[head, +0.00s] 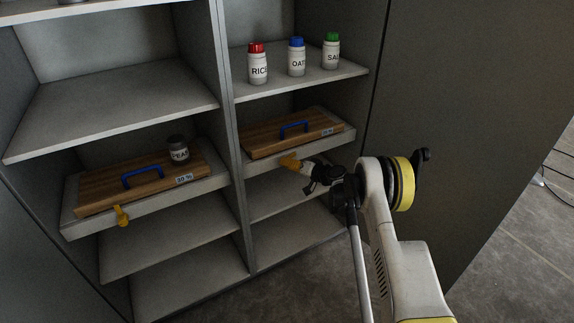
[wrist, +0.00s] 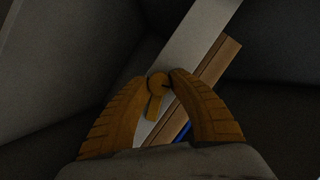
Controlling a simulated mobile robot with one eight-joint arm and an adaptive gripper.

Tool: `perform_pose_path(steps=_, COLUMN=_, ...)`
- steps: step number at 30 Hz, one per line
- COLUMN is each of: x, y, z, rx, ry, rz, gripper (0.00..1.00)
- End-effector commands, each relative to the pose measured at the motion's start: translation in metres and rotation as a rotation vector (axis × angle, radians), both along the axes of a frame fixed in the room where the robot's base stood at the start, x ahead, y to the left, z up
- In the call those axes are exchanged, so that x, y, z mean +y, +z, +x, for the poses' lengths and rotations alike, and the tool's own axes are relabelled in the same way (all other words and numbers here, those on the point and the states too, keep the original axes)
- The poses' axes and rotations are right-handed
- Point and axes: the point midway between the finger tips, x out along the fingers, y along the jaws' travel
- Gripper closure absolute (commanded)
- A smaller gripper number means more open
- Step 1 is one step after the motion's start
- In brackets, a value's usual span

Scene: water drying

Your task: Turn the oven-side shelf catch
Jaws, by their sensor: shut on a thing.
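My gripper (head: 288,160) is at the front edge of the right bay's shelf (head: 347,139), which bears a wooden board. In the wrist view its two ribbed yellow fingers (wrist: 160,77) are shut on a yellow catch (wrist: 152,106), with the round head between the fingertips and a short lever extending below. In the head view I cannot tell this catch apart from the yellow fingers. A second yellow catch (head: 122,215) hangs at the front edge of the left bay's shelf (head: 75,231). No oven is in view.
Wooden boards with blue handles lie on the left (head: 105,189) and right (head: 262,141) shelves. A PEAS jar (head: 179,150) stands on the left board. RICE (head: 257,66), OAT (head: 296,58) and SAL (head: 331,52) jars stand above. Lower shelves are empty; open floor (head: 510,230) lies right.

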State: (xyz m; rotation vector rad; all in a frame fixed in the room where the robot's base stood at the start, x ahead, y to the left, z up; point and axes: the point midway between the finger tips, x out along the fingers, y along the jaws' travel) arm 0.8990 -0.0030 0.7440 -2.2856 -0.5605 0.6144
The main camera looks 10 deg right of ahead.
Motion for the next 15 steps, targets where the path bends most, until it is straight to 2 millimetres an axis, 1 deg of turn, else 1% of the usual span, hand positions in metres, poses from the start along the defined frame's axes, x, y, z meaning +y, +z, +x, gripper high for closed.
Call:
perform_pose_path(steps=6, x=-0.0002, y=-0.0015, z=-0.0003, rx=0.050, ry=0.001, rz=0.155, gripper=1.00)
perform_pose_path(steps=15, x=0.0000, y=-0.0018, z=-0.0004, rx=0.094, ry=0.002, rz=0.285, gripper=1.00)
